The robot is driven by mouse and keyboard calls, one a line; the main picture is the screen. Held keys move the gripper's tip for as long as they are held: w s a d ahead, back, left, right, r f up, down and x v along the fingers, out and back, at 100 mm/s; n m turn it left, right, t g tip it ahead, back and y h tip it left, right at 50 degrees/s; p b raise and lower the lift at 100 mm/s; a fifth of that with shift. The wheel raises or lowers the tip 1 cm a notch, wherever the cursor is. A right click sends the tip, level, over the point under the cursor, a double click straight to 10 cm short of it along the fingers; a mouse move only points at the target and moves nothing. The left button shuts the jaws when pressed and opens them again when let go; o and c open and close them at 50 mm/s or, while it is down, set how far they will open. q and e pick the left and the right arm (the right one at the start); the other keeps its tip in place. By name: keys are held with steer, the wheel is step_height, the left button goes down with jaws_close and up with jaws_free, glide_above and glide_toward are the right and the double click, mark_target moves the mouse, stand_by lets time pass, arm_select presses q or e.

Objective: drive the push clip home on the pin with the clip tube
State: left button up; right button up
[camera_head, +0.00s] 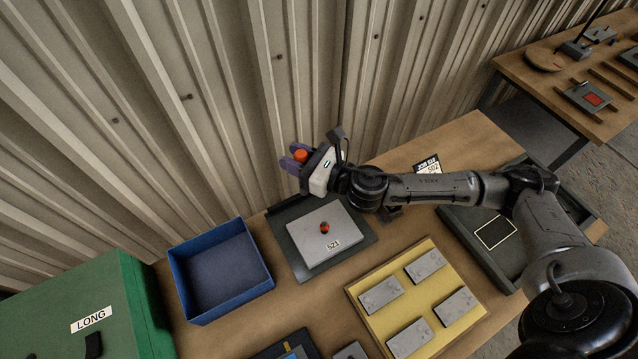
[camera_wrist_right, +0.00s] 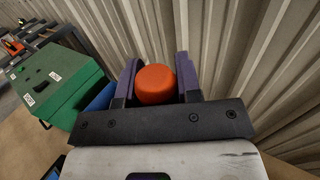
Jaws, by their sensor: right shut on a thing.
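My right gripper (camera_head: 297,162) is shut on an orange, round-topped piece (camera_head: 301,155), which looks like the clip tube. In the right wrist view the orange piece (camera_wrist_right: 155,85) sits between the two purple-grey fingers (camera_wrist_right: 157,83); its lower part is hidden. The gripper is raised near the corrugated wall, behind the grey plate. A small red and dark piece (camera_head: 324,228), which looks like the push clip on its pin, stands on the grey plate (camera_head: 309,248) labelled 521. I cannot tell how far down it sits. My left gripper is not in view.
The plate lies on a dark mat (camera_head: 285,257). A blue bin (camera_head: 222,313) and green case (camera_head: 75,300) stand left. A yellow tray (camera_head: 451,331) with several grey blocks lies front right, a dark tray (camera_head: 455,225) farther right. The corrugated wall (camera_head: 220,120) rises close behind.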

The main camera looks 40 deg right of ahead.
steer(key=f+y, duration=0.1)
steer(key=f, duration=0.1)
steer(key=s+d+f+n+g+y, duration=0.1)
steer(key=f+n+y, duration=0.1)
steer(key=f, duration=0.1)
steer(key=shift+s+d+f+g, duration=0.15)
steer(key=shift+d+f+g, duration=0.1)
steer(key=shift+f+g, duration=0.15)
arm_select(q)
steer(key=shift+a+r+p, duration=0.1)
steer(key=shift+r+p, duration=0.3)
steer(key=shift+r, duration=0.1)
arm_select(e)
steer(key=shift+s+d+f+n+g+y, duration=0.35)
steer(key=shift+s+f+y, duration=0.1)
steer(key=shift+f, duration=0.45)
steer(key=shift+s+d+f+n+g+y, duration=0.3)
steer(key=shift+s+f+n+y, duration=0.15)
steer(key=shift+f, duration=0.45)
steer(key=shift+s+d+f+n+g+y, duration=0.3)
steer(key=shift+f+y, duration=0.2)
steer(key=shift+f, duration=0.4)
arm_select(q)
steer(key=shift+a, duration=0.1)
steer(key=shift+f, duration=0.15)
arm_select(e)
steer(key=shift+d+f, duration=0.1)
